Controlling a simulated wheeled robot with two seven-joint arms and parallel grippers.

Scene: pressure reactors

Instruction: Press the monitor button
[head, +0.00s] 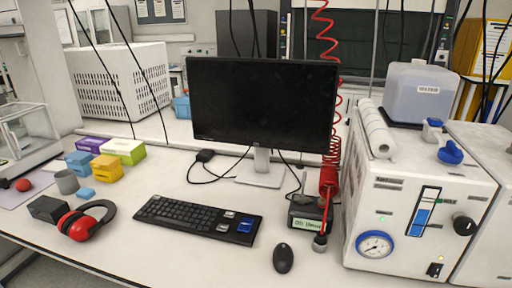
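The monitor (262,100) stands upright on a silver-white stand near the back middle of the white desk. Its screen is black. Its button is too small to make out on the lower bezel. Neither of my grippers shows in the head view.
A black keyboard (198,219) and a mouse (283,258) lie in front of the monitor. Red and black headphones (87,221) lie at the left. A red tool (328,182) on a coiled red hose stands right of the stand, beside a white machine (420,205) with a gauge.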

